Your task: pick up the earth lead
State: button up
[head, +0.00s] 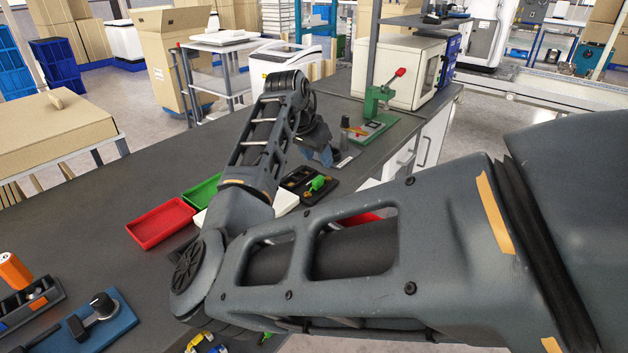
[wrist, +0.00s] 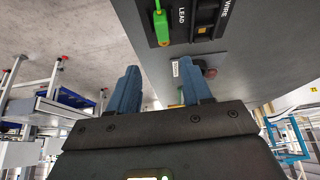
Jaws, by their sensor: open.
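The earth lead, a green piece (head: 318,183), lies on a black holder (head: 294,179) on the dark bench in the head view. In the wrist view the green lead (wrist: 161,27) shows at the top, beside printed "LEAD" and "WIRE" labels on the dark holder (wrist: 205,35). My gripper (head: 322,156) is above the bench just beyond the holder, partly hidden by its own wrist. In the wrist view my gripper (wrist: 160,72) has its two blue fingers apart with nothing held between them. The lead is beyond the fingertips, not touching them.
A green press with a red handle (head: 377,97) stands near my gripper, in front of a cream cabinet (head: 398,72). A red tray (head: 160,222) and a green tray (head: 201,191) lie left of my arm. A blue fixture (head: 88,328) is at lower left. My forearm hides part of the bench.

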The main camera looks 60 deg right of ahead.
aim_at(318, 178)
jog(key=shift+y, duration=0.5)
jog(key=shift+w+d+f+p, duration=0.1)
jog(key=shift+d+f+p, duration=0.1)
jog(key=shift+f, duration=1)
jog(key=shift+w+d+f+p, duration=0.1)
jog(key=shift+d+f, duration=0.1)
jog(key=shift+f, duration=1)
jog(key=shift+w+d+f+p, duration=0.1)
jog(key=shift+d+f+p, duration=0.1)
jog(key=shift+f, duration=1)
jog(key=shift+c, duration=0.3)
grip_shut()
